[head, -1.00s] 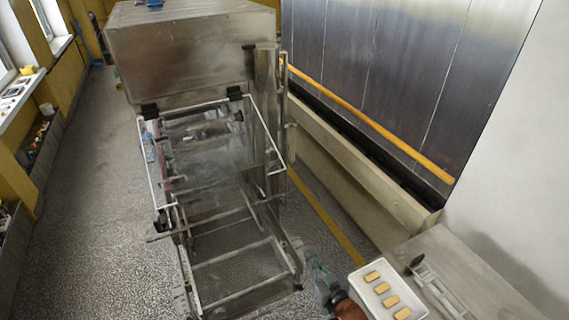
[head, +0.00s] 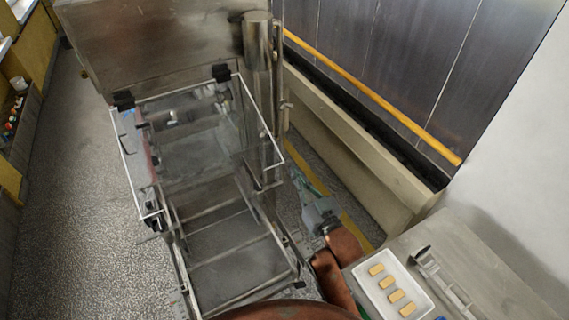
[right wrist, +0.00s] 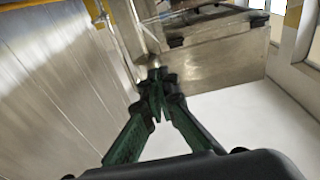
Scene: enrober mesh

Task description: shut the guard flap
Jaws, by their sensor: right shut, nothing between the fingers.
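The guard flap (head: 205,140) is a clear panel with pale edges, hung from two black hinges on the front of the metal machine (head: 155,45). It stands out from the machine toward me, over the open frame below, so it looks open. My right gripper (head: 298,178) is right of the flap and the frame, apart from them in the head view. In the right wrist view its green fingers (right wrist: 157,82) meet at the tips with nothing between them. I cannot clearly make out the flap in that view. My left gripper is not in view.
A metal conveyor frame (head: 225,245) juts out below the flap. A metal post (head: 262,90) stands at the machine's right. A white tray (head: 364,283) with several tan bars lies on a grey bench (head: 490,270) at right. A beige ledge (head: 350,150) runs behind my gripper.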

